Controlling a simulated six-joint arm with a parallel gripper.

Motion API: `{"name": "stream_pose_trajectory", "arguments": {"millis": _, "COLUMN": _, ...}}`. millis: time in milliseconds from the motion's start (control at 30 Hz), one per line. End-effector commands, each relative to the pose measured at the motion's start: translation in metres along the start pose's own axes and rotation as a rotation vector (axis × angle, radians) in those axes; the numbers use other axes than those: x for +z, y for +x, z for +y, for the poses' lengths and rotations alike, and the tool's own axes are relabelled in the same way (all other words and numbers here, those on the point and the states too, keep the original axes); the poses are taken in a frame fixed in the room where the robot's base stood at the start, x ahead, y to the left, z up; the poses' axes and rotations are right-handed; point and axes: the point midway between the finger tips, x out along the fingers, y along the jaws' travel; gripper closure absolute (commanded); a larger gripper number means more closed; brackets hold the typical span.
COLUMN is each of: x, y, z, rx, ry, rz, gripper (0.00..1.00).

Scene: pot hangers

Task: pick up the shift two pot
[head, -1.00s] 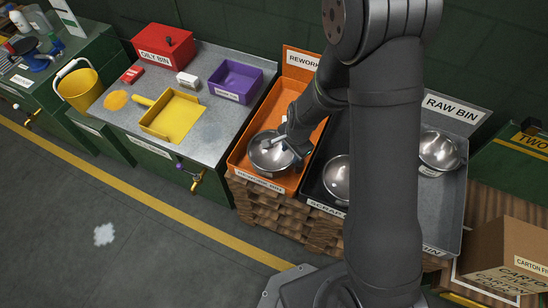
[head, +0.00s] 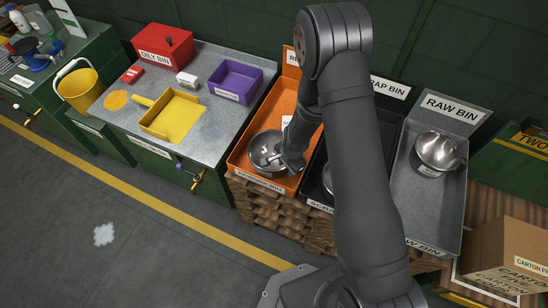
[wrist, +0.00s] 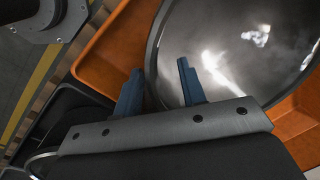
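A shiny steel pot (head: 264,153) sits in the orange rework bin, its open top facing up. It fills the upper right of the wrist view (wrist: 235,45). A second steel pot (head: 437,150) with a small label is in the grey raw bin. A third pot (head: 327,178) in the black scrap bin is mostly hidden by my arm. I cannot read which pot is marked shift two. My gripper (wrist: 160,85) is open at the rework pot's rim. One blue finger is over the pot's inside and the other is outside its edge; I see no grip on the rim.
The orange bin (head: 240,160), black bin (head: 388,112) and grey bin (head: 400,208) stand side by side with raised walls. A grey worktop left of them holds a yellow pan (head: 172,115), a purple tray (head: 236,80) and a red bin (head: 163,45). A carton (head: 510,255) stands at right.

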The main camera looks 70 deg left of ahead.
Motion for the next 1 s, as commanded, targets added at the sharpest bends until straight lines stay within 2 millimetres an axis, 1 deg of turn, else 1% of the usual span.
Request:
{"name": "stream_pose_trajectory", "arguments": {"millis": 33, "x": 0.0, "y": 0.008, "z": 0.001, "rx": 0.002, "ry": 0.0, "rz": -0.001, "gripper": 0.63}}
{"name": "stream_pose_trajectory", "arguments": {"millis": 100, "x": 0.0, "y": 0.017, "z": 0.001, "rx": 0.001, "ry": 0.0, "rz": 0.0, "gripper": 0.63}}
{"name": "stream_pose_trajectory", "arguments": {"millis": 233, "x": 0.0, "y": 0.029, "z": 0.0, "rx": 0.0, "ry": 0.0, "rz": 0.0, "gripper": 0.63}}
{"name": "stream_pose_trajectory", "arguments": {"millis": 333, "x": 0.0, "y": 0.033, "z": 0.001, "rx": 0.001, "ry": 0.0, "rz": 0.0, "gripper": 0.63}}
{"name": "stream_pose_trajectory", "arguments": {"millis": 567, "x": 0.0, "y": 0.034, "z": 0.001, "rx": 0.0, "ry": 0.0, "rz": 0.0, "gripper": 0.63}}
{"name": "stream_pose_trajectory", "arguments": {"millis": 700, "x": 0.0, "y": 0.033, "z": 0.0, "rx": 0.0, "ry": 0.0, "rz": 0.0, "gripper": 0.9}}
{"name": "stream_pose_trajectory", "arguments": {"millis": 767, "x": 0.0, "y": 0.033, "z": 0.001, "rx": 0.0, "ry": 0.0, "rz": 0.0, "gripper": 1.0}}
{"name": "stream_pose_trajectory", "arguments": {"millis": 1000, "x": 0.0, "y": 0.033, "z": 0.0, "rx": 0.0, "ry": 0.0, "rz": 0.0, "gripper": 1.0}}
